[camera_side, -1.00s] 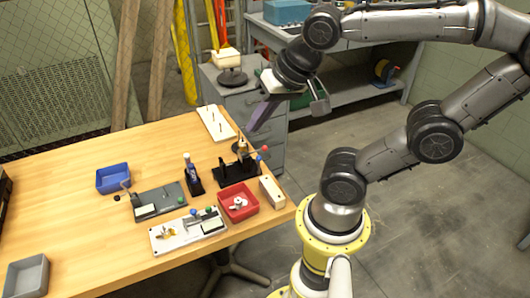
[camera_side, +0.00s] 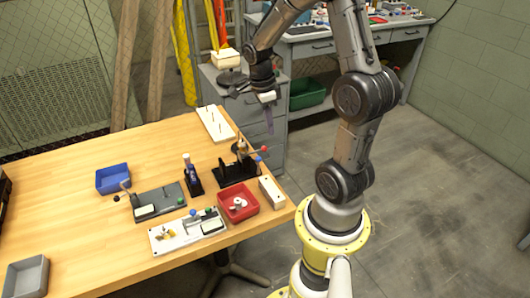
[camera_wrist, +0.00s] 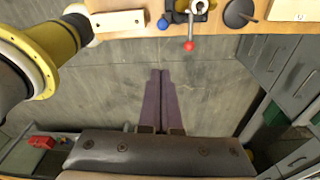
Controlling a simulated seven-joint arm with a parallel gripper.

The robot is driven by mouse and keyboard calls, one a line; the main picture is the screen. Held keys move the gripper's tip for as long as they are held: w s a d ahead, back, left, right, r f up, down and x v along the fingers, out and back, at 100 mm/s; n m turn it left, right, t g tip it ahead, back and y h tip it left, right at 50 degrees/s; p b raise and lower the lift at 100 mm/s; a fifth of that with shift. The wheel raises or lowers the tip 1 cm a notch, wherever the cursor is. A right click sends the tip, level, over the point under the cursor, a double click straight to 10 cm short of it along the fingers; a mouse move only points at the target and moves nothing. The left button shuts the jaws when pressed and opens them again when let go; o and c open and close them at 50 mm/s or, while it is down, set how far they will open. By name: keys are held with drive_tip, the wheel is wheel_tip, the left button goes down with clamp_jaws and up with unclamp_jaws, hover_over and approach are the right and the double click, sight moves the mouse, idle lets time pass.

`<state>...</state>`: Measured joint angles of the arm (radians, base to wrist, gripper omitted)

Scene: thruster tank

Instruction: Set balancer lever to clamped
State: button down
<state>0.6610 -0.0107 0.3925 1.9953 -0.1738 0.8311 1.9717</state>
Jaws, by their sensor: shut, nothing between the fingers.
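A black fixture (camera_side: 236,170) stands near the table's right edge, with a red-knobbed lever (camera_side: 264,149) and a blue knob (camera_side: 258,159) pointing right. A dark grey plate (camera_side: 160,201) carries another lever with a black knob (camera_side: 117,198). No label shows which lever is the balancer's. My gripper (camera_side: 270,131) is shut and empty, its purple fingers pointing down past the table's far right side. Its fingertips (camera_wrist: 160,72) touch nothing.
A red bin (camera_side: 252,211), a white block (camera_side: 272,191) and a white plate with small knobs (camera_side: 165,246) sit near the front right. A blue bin (camera_side: 100,180) and white pegboard (camera_side: 206,115) lie farther off.

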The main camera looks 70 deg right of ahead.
drive_tip(key=shift+s+d+f, duration=0.25)
drive_tip(key=shift+s+d, duration=0.05)
drive_tip(key=shift+s, duration=0.15)
drive_tip(key=f, duration=0.6)
drive_tip(key=w+a+f, duration=0.1)
drive_tip(key=f, duration=0.2)
drive_tip(key=shift+f, duration=0.2)
drive_tip(key=shift+w+a+r, duration=0.15)
drive_tip(key=shift+w+a, duration=0.2)
drive_tip(key=shift+w, duration=0.15)
drive_tip(key=shift+w+a, duration=0.2)
